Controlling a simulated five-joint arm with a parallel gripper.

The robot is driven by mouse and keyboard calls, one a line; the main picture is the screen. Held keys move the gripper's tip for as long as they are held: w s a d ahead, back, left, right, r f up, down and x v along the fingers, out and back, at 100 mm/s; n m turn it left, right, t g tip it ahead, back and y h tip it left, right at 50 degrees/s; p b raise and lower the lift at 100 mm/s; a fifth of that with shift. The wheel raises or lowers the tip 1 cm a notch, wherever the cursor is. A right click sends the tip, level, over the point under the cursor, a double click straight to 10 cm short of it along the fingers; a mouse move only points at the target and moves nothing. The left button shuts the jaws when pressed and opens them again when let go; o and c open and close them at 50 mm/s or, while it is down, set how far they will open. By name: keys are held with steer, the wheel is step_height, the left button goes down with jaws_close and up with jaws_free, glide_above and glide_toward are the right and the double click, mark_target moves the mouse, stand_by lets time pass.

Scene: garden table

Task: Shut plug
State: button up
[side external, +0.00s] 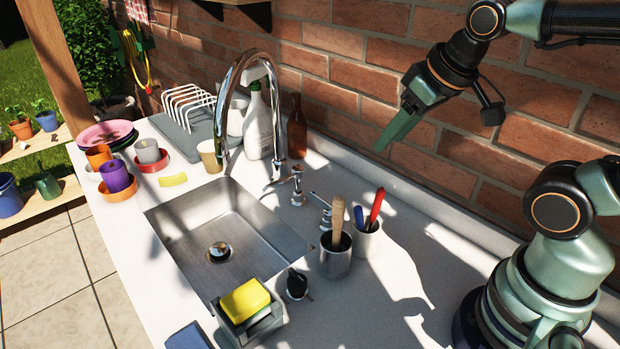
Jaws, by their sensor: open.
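The sink plug (219,249) is a small shiny round cap at the drain, on the floor of the steel sink (245,222). I cannot tell whether it stands raised or sits flush. My gripper (384,146) is green and points down and left at the upper right, in front of the brick wall. It is well above the counter, far to the right of the plug, and touches nothing. It is open and empty; its fingers overlap from this side, so the gap hardly shows.
A tall chrome faucet (222,98) arches at the sink's back, with handles (297,185) beside it. A utensil cup (336,262), a black-topped piece (297,284) and a sponge holder (262,325) line the right rim. Cups and bottles (256,125) stand left and behind. The basin is otherwise empty.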

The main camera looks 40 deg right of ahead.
steer(key=shift+c, duration=0.6)
steer(key=g, duration=0.6)
glide_above(297, 274)
step_height(297, 274, down, 9)
step_height(297, 274, down, 12)
steer(key=shift+f, duration=0.25)
jaws_close()
